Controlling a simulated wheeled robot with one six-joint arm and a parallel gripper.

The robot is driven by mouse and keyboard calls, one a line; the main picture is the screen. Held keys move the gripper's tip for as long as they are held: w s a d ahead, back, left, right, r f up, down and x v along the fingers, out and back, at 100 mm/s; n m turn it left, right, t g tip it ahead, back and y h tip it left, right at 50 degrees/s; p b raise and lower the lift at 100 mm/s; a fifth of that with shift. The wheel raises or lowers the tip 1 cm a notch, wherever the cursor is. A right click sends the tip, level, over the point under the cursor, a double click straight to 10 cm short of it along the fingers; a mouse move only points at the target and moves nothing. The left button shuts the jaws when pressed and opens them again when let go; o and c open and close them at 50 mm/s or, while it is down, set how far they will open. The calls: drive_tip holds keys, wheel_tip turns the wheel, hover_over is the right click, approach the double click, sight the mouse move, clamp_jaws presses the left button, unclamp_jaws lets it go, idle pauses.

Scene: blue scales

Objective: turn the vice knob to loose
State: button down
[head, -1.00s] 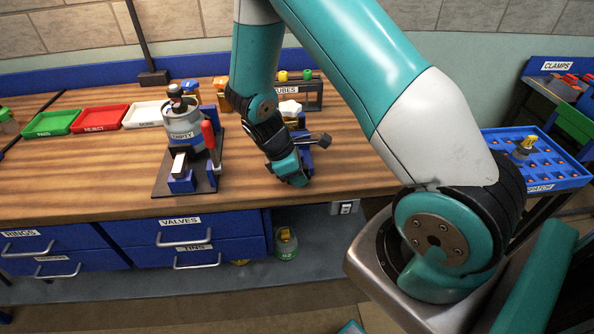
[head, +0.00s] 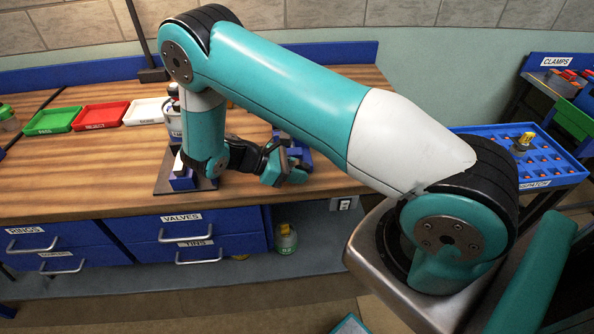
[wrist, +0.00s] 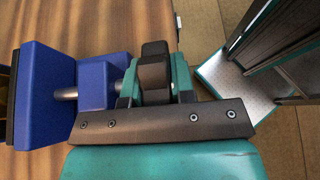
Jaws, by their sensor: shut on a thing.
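The blue vice (head: 304,153) sits near the front edge of the wooden bench, partly hidden by my gripper (head: 287,172) in the head view. In the wrist view, the vice's blue body (wrist: 42,95) is at the left, with a metal rod between it and a second blue block (wrist: 103,80). The dark vice knob (wrist: 154,75) is between the teal fingers of my gripper (wrist: 156,88), which is shut on it. The knob is hidden in the head view.
A fixture on a dark plate (head: 166,182) stands close left of my gripper, partly behind my arm. Green (head: 53,120), red (head: 101,116) and white (head: 146,111) trays lie farther left. A blue tray (head: 560,165) is at the right. The bench right of the vice is clear.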

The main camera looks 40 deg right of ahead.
sight(296, 162)
drive_tip(key=shift+w, duration=0.1)
idle(0.3)
drive_tip(key=c, duration=1.2)
unclamp_jaws()
drive_tip(key=shift+c, duration=0.2)
drive_tip(key=shift+r, duration=0.1)
wheel_tip(296, 162, up, 20)
